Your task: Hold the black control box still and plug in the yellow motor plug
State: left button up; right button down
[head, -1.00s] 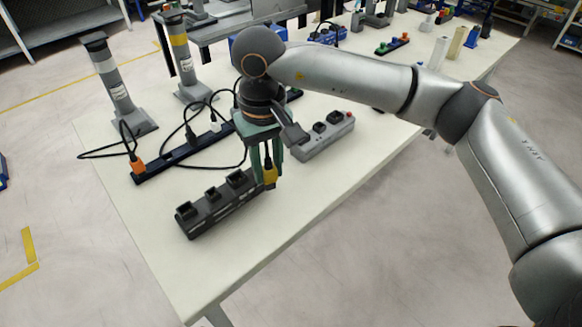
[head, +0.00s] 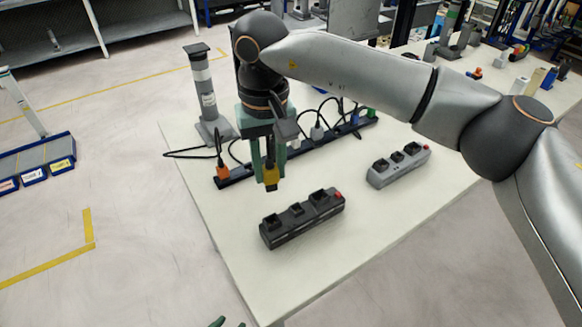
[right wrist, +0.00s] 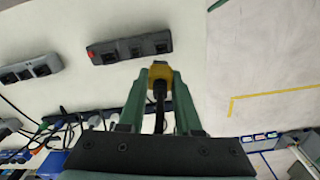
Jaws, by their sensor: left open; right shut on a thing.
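The black control box (head: 303,227) lies on the white table, with several raised sockets on top and a red button at its right end. It also shows in the right wrist view (right wrist: 130,48). My right gripper (head: 268,178) is shut on the yellow motor plug (head: 271,181), held above the table just behind the box's left end, apart from it. In the right wrist view the plug (right wrist: 160,72) sits between the green fingers, with a black cable running back. Only the green fingertips of my left gripper (head: 228,323) show at the bottom edge; it is open and apart from the box.
A grey control box (head: 398,168) lies to the right. Behind is a dark strip (head: 330,138) with an orange plug (head: 223,172), other plugs and loose black cables. A grey post (head: 205,95) stands at the back left. The table's front is clear.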

pick_arm(q)
jog(key=shift+o, duration=1.4)
jog(key=shift+s, duration=0.1)
jog(key=shift+o, duration=0.8)
jog(key=shift+w+a+r, duration=0.15)
jog(key=shift+w+a, duration=0.1)
jog(key=shift+w, duration=0.05)
jog(key=shift+o, duration=1.4)
jog(key=w+a+r+t, duration=0.4)
jog(key=w+a+r, duration=0.3)
jog(key=w+a, duration=0.1)
jog(key=shift+w+a+r+n+y, duration=0.15)
jog(key=shift+w+a+n+y, duration=0.2)
jog(key=shift+w, duration=0.3)
jog(key=w+a+r+t+h, duration=0.1)
jog(key=w+a+r+t, duration=0.25)
jog(key=r, duration=0.35)
jog(key=m+g+h, duration=0.6)
jog(key=m+h, duration=0.3)
jog(key=h, duration=0.3)
send_near(267, 230)
jog(key=shift+w+d+r, duration=0.1)
jog(key=shift+r, duration=0.1)
jog(key=shift+y, duration=0.25)
jog(key=x, duration=1.1)
jog(key=shift+d, duration=0.15)
